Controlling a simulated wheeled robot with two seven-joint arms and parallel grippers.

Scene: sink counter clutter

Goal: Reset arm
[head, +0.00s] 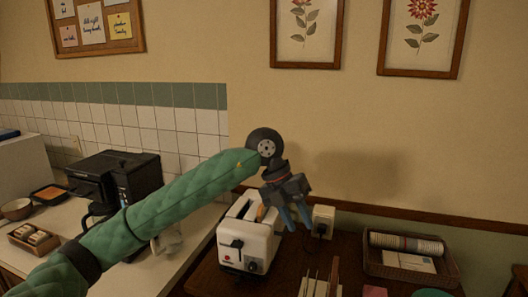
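My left arm (165,208), in a green quilted sleeve, reaches in from the lower left of the head view. My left gripper (297,222) hangs from its dark wrist and points down. Its two blue fingers stand apart with nothing visible between them. It appears in front of the wall, beside the upper right of the white toaster (238,246). How far it is from the toaster is hard to tell. My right gripper is not in view.
A black coffee machine (138,178) stands behind my arm on the pale counter, near a bowl (17,208) and a small basket (34,237). A wall outlet (323,220) is right of the gripper. A wicker tray (412,275) sits at right.

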